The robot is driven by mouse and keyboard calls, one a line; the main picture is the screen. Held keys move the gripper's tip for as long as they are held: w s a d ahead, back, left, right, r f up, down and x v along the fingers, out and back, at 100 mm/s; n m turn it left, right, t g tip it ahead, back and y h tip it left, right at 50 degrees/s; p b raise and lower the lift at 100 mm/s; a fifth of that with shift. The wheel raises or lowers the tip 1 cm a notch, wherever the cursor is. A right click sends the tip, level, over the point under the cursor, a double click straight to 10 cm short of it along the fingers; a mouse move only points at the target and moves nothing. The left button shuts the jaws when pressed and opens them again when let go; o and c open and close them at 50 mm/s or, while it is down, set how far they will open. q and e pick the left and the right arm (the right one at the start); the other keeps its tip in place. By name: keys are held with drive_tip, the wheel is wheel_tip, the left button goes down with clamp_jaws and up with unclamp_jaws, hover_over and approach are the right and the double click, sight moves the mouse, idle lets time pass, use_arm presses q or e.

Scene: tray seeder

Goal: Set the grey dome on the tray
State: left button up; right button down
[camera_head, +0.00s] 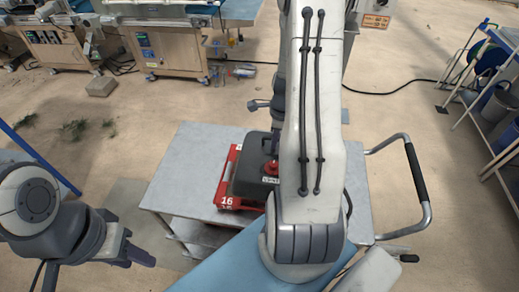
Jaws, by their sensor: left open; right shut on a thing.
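The dark grey dome (249,176) has a red knob (271,169) on top and a white label on its front. It is over the red tray (228,188), which is marked 16 and shows along the dome's left and front. I cannot tell whether the dome rests fully on the tray. My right gripper (275,150) is at the knob, shut on the dome; my own arm link hides much of it and the dome's right side. My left gripper (140,258) is open and empty at lower left, away from the tray.
The tray lies on a grey metal cart table (183,165) with a black-gripped handle (416,172) at its right. Clear tabletop lies left of the tray. A blue surface (225,268) is in front. Wooden-sided benches (167,50) stand behind; a rack with buckets (499,108) stands right.

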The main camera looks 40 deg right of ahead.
sight(259, 142)
drive_tip(key=w+f, duration=0.1)
drive_tip(key=w+a+f, duration=0.1)
drive_tip(key=w, duration=0.1)
drive_tip(key=w+a+f+p, duration=0.1)
drive_tip(key=shift+w+a, duration=0.2)
drive_tip(key=shift+w, duration=0.15)
wheel_tip(259, 142, down, 4)
drive_tip(key=shift+f, duration=0.15)
drive_tip(key=c, duration=0.9)
unclamp_jaws()
